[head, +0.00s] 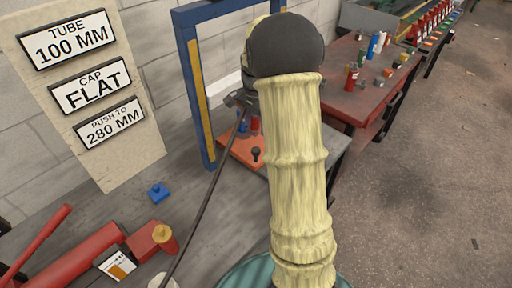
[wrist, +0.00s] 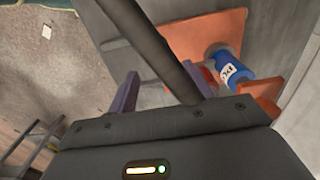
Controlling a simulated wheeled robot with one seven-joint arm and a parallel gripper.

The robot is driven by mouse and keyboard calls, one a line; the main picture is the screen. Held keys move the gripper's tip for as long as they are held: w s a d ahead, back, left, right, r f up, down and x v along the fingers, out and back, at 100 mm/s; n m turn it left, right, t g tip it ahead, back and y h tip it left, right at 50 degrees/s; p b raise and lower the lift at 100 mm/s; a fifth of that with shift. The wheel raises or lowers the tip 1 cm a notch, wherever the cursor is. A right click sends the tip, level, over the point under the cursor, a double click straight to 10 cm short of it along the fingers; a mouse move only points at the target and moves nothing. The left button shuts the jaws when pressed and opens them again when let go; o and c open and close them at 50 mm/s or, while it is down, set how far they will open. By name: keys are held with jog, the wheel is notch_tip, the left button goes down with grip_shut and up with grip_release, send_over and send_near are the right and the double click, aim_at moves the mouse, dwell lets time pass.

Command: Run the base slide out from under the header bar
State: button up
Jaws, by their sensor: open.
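The blue frame's header bar (head: 212,8) spans the top of the head view, with its left post (head: 190,90) below. The orange base slide (head: 242,150) lies on the bench at the frame's foot, with a black knob (head: 256,154) standing on it. An orange plate, apparently the slide, also shows in the wrist view (wrist: 200,35). My gripper (wrist: 162,78) is open. A dark rod or cable crosses the view near its fingers; I cannot tell if it lies between them. A blue labelled cylinder (wrist: 235,65) stands right of the fingers. My arm hides much of the frame.
A sign board (head: 90,90) reads tube 100 mm, cap flat, push to 280 mm. A blue block (head: 158,192), a red press-like tool (head: 85,250) and a card (head: 117,265) lie at lower left. A red table (head: 350,95) with small parts stands behind; open floor lies right.

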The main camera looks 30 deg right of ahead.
aim_at(256, 149)
notch_tip(256, 149, down, 11)
jog(key=shift+r+b, duration=0.2)
jog(key=shift+b, duration=0.15)
grip_shut()
